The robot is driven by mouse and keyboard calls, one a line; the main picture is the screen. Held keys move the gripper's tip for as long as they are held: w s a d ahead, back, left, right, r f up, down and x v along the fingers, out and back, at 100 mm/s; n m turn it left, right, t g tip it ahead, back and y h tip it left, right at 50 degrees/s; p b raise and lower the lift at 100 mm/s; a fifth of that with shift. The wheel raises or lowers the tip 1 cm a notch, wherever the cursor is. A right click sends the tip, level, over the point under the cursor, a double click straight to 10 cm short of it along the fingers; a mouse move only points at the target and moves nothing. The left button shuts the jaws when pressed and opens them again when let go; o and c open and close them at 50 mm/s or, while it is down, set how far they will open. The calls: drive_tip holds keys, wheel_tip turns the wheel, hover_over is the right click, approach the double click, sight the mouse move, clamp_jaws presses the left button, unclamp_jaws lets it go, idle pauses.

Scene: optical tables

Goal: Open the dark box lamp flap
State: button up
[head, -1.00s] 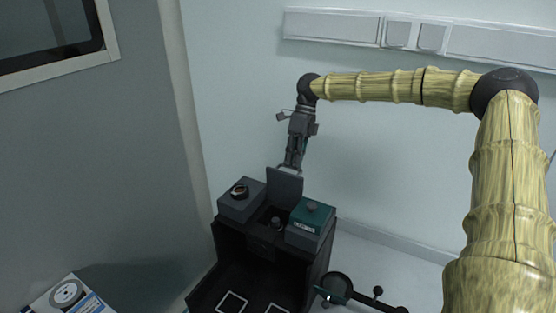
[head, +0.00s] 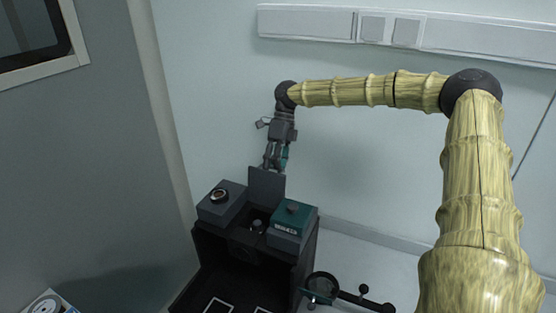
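The dark box (head: 301,265) stands low in the middle of the view, its front open to a black inside. Its lamp flap (head: 266,185) is a flat dark panel. It stands upright at the back of the top, between a grey block and a teal-topped block. A small round knob-like part (head: 257,226), perhaps the lamp, sits in the recess in front of the flap. My gripper (head: 275,166) points down at the flap's upper edge. Its two fingers look apart with nothing held between them. I cannot tell whether the fingertips touch the flap.
The grey block (head: 220,209) carries a dark ring-shaped part. The teal-topped block (head: 292,218) is at the right of the recess. A round magnifier-like holder on a dark rod (head: 350,296) stands right of the box. A pale wall is close behind.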

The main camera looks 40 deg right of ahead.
drive_tip(key=shift+f, duration=0.2)
drive_tip(key=shift+s+a+r, duration=0.1)
drive_tip(key=shift+r, duration=0.3)
drive_tip(key=shift+w+a+r, duration=0.15)
drive_tip(key=shift+w+a, duration=0.1)
drive_tip(key=shift+a, duration=0.05)
drive_tip(key=shift+r, duration=0.1)
drive_tip(key=v, duration=1.1)
drive_tip(key=shift+r, duration=0.4)
drive_tip(key=shift+d, duration=0.1)
